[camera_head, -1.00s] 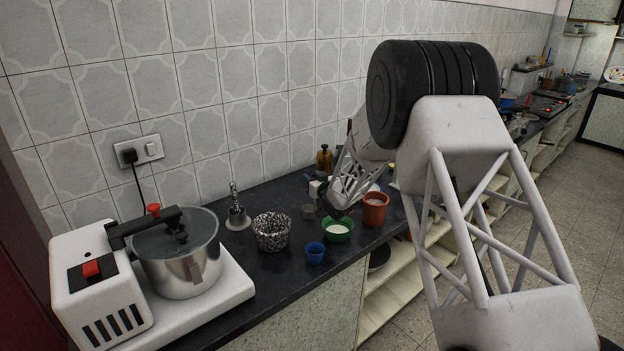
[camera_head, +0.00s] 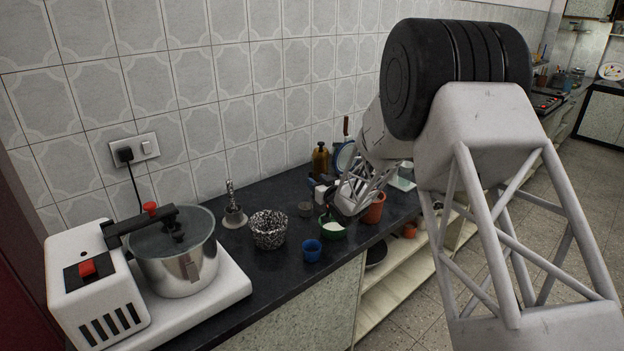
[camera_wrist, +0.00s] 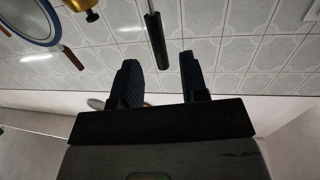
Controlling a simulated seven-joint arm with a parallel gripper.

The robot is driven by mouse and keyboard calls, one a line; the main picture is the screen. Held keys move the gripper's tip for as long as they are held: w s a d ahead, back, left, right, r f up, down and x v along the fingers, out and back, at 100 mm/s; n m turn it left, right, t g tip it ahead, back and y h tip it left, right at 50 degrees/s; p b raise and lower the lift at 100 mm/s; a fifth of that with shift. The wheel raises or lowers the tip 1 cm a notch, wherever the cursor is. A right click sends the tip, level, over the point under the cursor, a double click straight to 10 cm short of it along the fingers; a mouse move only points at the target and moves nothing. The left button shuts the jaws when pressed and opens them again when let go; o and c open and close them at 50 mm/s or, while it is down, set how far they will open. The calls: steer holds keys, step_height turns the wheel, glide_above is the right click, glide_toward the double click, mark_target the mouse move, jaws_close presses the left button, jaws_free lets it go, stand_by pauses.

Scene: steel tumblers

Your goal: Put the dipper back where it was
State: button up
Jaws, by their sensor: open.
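In the wrist view a dark rod-like handle (camera_wrist: 156,40) with a thin metal shaft reaches in from the top, its end near the gap between my fingers. It may be the dipper's handle; its other end is out of view. My gripper (camera_wrist: 158,68) is open, with nothing seen clamped between the fingers. In the head view my gripper (camera_head: 342,206) is low over the counter, at the green bowl (camera_head: 332,233) with white contents. The gripper and arm hide part of this area, so I cannot tell the dipper apart there.
An orange pot (camera_head: 375,208) stands right of the bowl. A blue cup (camera_head: 311,251), a speckled basket (camera_head: 268,230) and a small tumbler (camera_head: 305,209) are to the left. A brown bottle (camera_head: 320,161) and a blue-rimmed round tool (camera_head: 344,157) are behind. The counter's front edge is close.

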steer(key=v, duration=0.6)
steer(key=shift+r, duration=0.1)
stand_by(0.8)
steer(key=s+d+r+m+g+h, duration=0.4)
steer(key=s+d+r+h, duration=0.5)
steer(key=s+d+r, duration=0.8)
steer(key=s+d+m+g, duration=0.1)
steer(key=s+g, duration=0.1)
steer(key=s, duration=1.1)
steer(key=s+d+m+g+h, duration=0.1)
steer(key=s+d+g, duration=0.1)
steer(key=s, duration=1.2)
steer(key=s+d+f+m+g, duration=0.1)
steer(key=s+g, duration=0.3)
steer(key=s, duration=0.9)
steer(key=shift+s+d+h, duration=0.25)
steer(key=shift+d+h, duration=0.15)
